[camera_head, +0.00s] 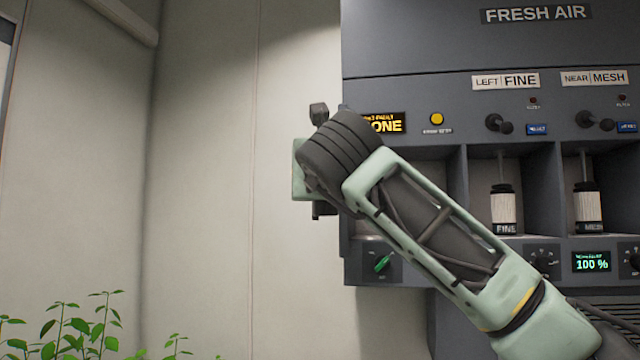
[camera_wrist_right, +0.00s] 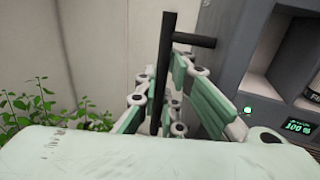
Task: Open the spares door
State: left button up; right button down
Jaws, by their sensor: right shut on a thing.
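A black bar handle (camera_wrist_right: 168,50) stands upright in the right wrist view, with a short post reaching right toward the side of the grey cabinet. My right gripper (camera_wrist_right: 163,95) has its green-padded fingers on either side of this bar and is shut on it. In the head view my right arm comes in from the lower right, and its wrist hides most of the gripper and handle; a dark end (camera_head: 319,113) shows above. No door marked as spares can be read, and its panel and edges cannot be made out. My left gripper is not in view.
The grey cabinet (camera_head: 410,40) fills the right, with labelled bays holding a FINE canister (camera_head: 503,208) and a MESH canister (camera_head: 587,208). Plants (camera_head: 75,330) grow at lower left. Open space lies left of the cabinet before the pale wall.

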jog(key=c, duration=2.1)
grip_release()
jog(key=shift+s+a+f, duration=0.15)
jog(key=shift+a+f, duration=0.1)
jog(key=shift+s+r, duration=0.15)
jog(key=shift+r, duration=0.05)
jog(key=shift+s+d, duration=0.15)
jog(key=s, duration=0.7)
jog(key=s+d, duration=0.1)
jog(key=s, duration=0.3)
jog(key=shift+s, duration=0.35)
